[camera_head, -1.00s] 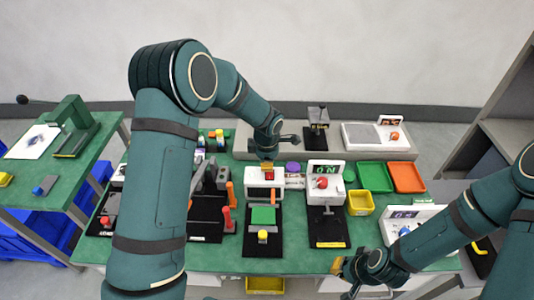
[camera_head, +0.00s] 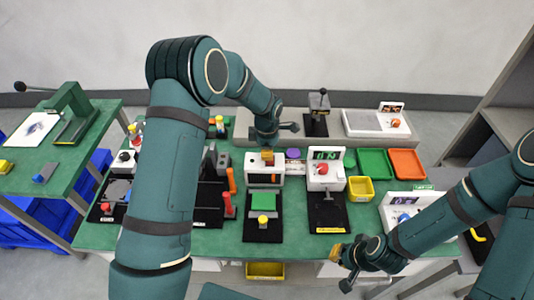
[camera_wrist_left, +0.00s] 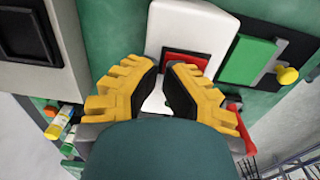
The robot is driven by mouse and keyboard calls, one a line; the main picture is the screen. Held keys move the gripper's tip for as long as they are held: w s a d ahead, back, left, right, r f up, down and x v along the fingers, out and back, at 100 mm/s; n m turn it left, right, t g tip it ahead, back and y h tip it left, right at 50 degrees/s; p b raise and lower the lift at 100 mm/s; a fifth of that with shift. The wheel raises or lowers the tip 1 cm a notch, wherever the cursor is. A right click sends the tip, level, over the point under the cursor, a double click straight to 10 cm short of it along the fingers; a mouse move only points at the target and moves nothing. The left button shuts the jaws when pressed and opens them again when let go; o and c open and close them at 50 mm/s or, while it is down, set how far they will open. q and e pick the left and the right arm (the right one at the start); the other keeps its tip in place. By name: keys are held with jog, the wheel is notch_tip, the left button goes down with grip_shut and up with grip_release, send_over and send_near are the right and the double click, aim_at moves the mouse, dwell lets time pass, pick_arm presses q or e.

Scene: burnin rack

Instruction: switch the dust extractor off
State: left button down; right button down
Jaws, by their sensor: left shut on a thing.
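A white machine (camera_head: 264,168) stands mid-table, with a green plate and yellow knob in front of it. My left gripper (camera_head: 268,157) is at its top. In the left wrist view, the yellow fingers (camera_wrist_left: 170,82) are closed in on a red part (camera_wrist_left: 186,61) set in a white housing (camera_wrist_left: 205,28); the fingertips hide some of it. I cannot read a label naming the dust extractor. To the right stands a white unit with a lit green "ON" sign (camera_head: 325,155) and a red knob (camera_head: 323,170). My right gripper (camera_head: 343,265) is at the table's front edge, its opening unclear.
A yellow bin (camera_head: 360,190), a green tray (camera_head: 373,163) and an orange tray (camera_head: 406,163) are at the right. Black-based devices crowd the left of the table. A shelf stands at the far right.

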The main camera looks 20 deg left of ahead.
pick_arm(q)
jog(key=shift+s+f, duration=0.2)
pick_arm(e)
jog(key=shift+r, duration=0.15)
pick_arm(q)
jog(key=shift+w+r+p, duration=0.15)
jog(key=shift+r+p, duration=0.25)
jog(key=shift+r, duration=0.3)
pick_arm(e)
jog(key=shift+w+r, duration=0.1)
jog(key=shift+r, duration=0.15)
